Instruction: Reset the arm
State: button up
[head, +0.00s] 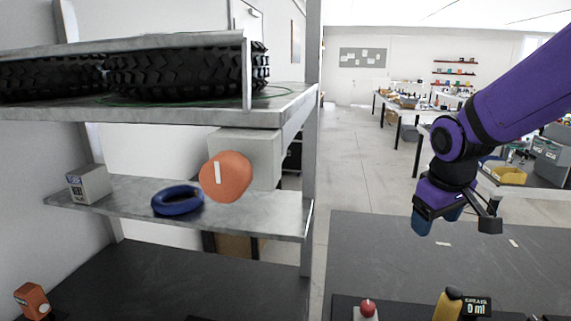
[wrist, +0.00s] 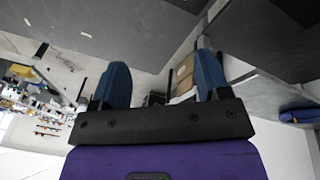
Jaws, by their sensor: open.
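My purple arm comes in from the upper right of the head view. My gripper (head: 440,219) hangs above the dark work surface (head: 375,248) on the right. In the wrist view my gripper (wrist: 162,80) shows two blue fingers spread wide apart. The gap between them is empty, with the grey floor and shelf parts behind. No object touches the fingers.
A yellow and black item (head: 448,304) and a red-topped item (head: 367,309) stand at the front edge.

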jog(key=s+r+m+t, duration=0.1)
jog(key=s+r, duration=0.3)
jog(key=s, duration=0.5)
jog(key=s+d+r+m+t+y, duration=0.1)
jog(key=s+r+m, duration=0.2)
jog(key=s, duration=0.6)
notch_tip(320, 180, up, 2)
jog(key=shift+d+r, duration=0.1)
jog(key=shift+d, duration=0.2)
